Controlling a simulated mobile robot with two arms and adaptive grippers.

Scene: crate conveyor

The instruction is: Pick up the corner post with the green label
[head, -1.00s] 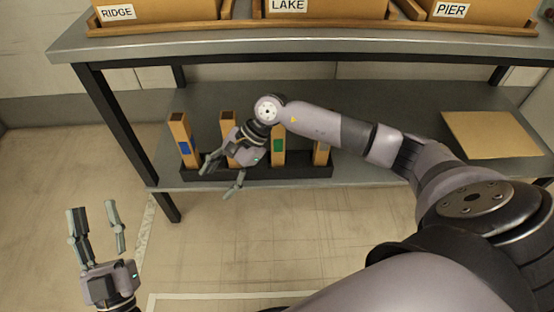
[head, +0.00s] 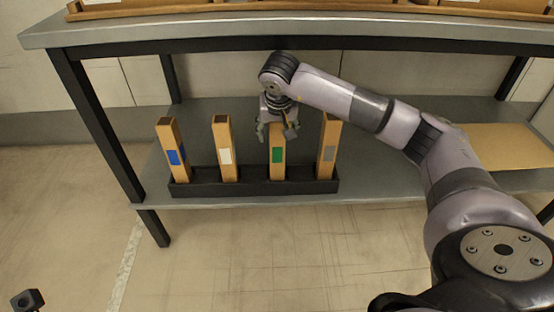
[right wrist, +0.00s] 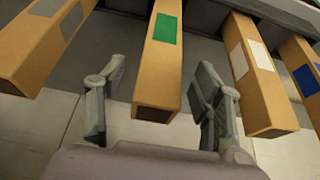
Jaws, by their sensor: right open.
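The corner post with the green label (head: 277,165) stands upright in a black rack on the lower shelf, third from the left. Its top end is partly hidden behind my right gripper (head: 277,132). In the right wrist view the same green-labelled post (right wrist: 163,50) has its end between the two open fingers of my right gripper (right wrist: 158,112), with a gap visible on both sides. My left gripper is out of clear view; only a small dark piece shows at the lower left of the head view.
The black rack (head: 250,189) also holds posts with a blue label (head: 174,157), a white label (head: 226,155) and a grey label (head: 328,155). The table's upper top (head: 300,31) overhangs the shelf. A flat brown board (head: 505,145) lies at the shelf's right.

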